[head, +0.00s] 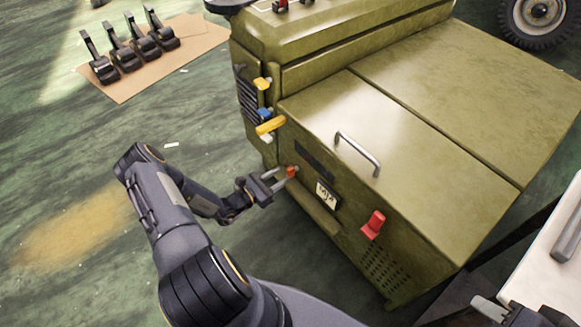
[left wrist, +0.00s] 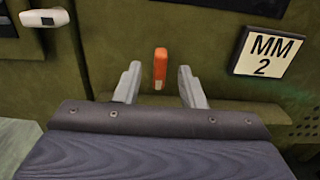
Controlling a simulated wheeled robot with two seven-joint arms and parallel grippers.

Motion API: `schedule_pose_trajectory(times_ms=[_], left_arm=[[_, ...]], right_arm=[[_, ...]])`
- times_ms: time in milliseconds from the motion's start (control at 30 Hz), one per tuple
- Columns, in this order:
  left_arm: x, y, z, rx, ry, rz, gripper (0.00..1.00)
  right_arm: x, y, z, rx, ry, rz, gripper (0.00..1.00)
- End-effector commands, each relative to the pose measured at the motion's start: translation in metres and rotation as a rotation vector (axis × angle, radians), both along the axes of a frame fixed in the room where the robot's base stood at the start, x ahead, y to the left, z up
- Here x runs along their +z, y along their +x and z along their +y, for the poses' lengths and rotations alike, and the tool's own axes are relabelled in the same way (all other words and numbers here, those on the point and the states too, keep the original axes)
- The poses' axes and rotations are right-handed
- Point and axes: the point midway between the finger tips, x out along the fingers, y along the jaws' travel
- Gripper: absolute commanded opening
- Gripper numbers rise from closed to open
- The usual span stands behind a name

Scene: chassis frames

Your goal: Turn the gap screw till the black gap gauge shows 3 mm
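The gap screw shows as an upright orange handle (left wrist: 160,68) on the green machine's side panel; it also shows in the head view (head: 291,171). The black gap gauge (left wrist: 265,54) is a black-framed pale plate right of the screw and reads MM 2; in the head view the gauge (head: 327,196) is too small to read. My left gripper (head: 284,177) is open, its fingers on either side of the orange handle in the left wrist view (left wrist: 158,80), with gaps showing on both sides. My right gripper (head: 490,306) is partly in view at the lower right edge; its opening is unclear.
The green machine (head: 440,90) carries a lid handle (head: 358,152), a red switch (head: 373,224) and yellow and blue levers (head: 265,113) on its side. A ledge (left wrist: 225,105) runs below the screw. A mat (head: 195,52) with several black parts lies on the floor.

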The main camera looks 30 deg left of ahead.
Motion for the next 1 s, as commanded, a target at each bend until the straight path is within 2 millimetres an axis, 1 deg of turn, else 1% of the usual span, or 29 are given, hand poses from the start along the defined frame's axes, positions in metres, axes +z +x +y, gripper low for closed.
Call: schedule_pose_trajectory(times_ms=[33,100,200,300,433,667,933,1000], left_arm=[[-0.002,0.009,-0.005,-0.005,0.001,-0.003,0.36],[-0.002,0.020,-0.009,-0.004,0.001,-0.002,0.36],[-0.001,0.033,-0.014,-0.004,0.001,-0.002,0.36],[-0.001,0.041,-0.018,-0.004,0.002,-0.001,0.36],[0.000,0.047,-0.020,-0.003,0.001,0.000,0.36],[0.000,0.047,-0.020,-0.003,0.001,0.000,0.36],[0.000,0.047,-0.020,-0.004,0.001,0.000,0.01],[0.000,0.047,-0.020,-0.004,0.001,0.000,0.00]], right_arm=[[-0.004,0.000,0.000,0.000,0.000,0.000,0.36],[-0.006,0.000,0.000,0.000,0.000,0.000,0.36],[-0.009,0.000,0.000,0.000,0.000,0.000,0.36],[-0.011,0.000,0.000,0.000,0.000,0.000,0.36],[-0.011,0.000,0.000,0.000,0.000,0.000,0.36],[-0.011,0.000,0.000,0.000,0.000,0.000,0.36],[-0.011,0.000,0.000,0.000,0.000,0.000,0.36],[-0.011,0.000,0.000,0.000,0.000,0.000,0.36]])
